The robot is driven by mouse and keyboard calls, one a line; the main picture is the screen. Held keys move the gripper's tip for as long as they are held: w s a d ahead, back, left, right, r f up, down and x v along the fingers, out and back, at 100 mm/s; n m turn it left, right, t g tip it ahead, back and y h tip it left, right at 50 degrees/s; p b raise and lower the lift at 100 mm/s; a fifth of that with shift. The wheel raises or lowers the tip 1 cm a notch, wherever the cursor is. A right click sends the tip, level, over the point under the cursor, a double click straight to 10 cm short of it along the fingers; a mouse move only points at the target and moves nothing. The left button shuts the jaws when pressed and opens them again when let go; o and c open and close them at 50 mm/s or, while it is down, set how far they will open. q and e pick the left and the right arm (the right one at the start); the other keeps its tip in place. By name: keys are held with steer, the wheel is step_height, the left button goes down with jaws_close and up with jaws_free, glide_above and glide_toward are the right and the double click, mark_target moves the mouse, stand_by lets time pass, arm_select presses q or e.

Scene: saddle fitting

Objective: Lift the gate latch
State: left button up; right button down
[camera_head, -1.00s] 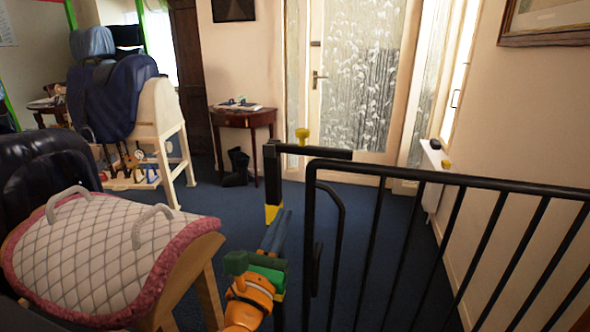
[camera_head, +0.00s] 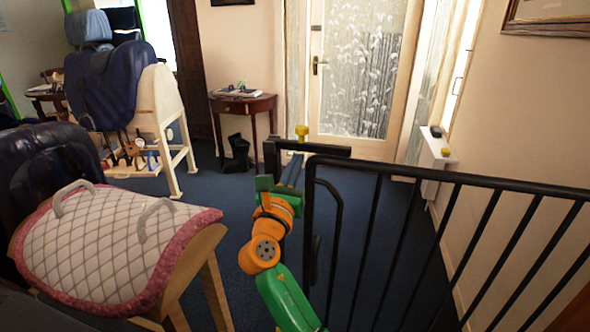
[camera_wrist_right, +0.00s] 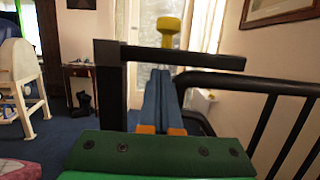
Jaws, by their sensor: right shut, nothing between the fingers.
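The black gate (camera_head: 440,177) stands at the right, with vertical bars. Its latch is a short black bar (camera_head: 325,149) at the top left, with a yellow knob (camera_head: 302,132) standing above it. My right gripper (camera_head: 293,170) is shut and empty, its blue fingers just below the latch bar as seen in the head view. In the right wrist view the fingers (camera_wrist_right: 160,80) point forward beneath the bar (camera_wrist_right: 200,60), right of the black post (camera_wrist_right: 110,85); the knob (camera_wrist_right: 168,30) is above. I cannot tell whether the fingers touch the bar. My left gripper is not in view.
A quilted saddle pad (camera_head: 100,245) on a wooden stand is at the left. A dark blue saddle on a wooden rack (camera_head: 170,110) stands behind it. A small table (camera_head: 245,103) with boots below is by the back wall. Blue carpet lies open between.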

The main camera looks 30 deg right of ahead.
stand_by(0.3)
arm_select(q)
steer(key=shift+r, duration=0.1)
arm_select(e)
steer(key=shift+w+r+m, duration=0.1)
steer(key=shift+r+m, duration=0.2)
steer(key=shift+m, duration=0.2)
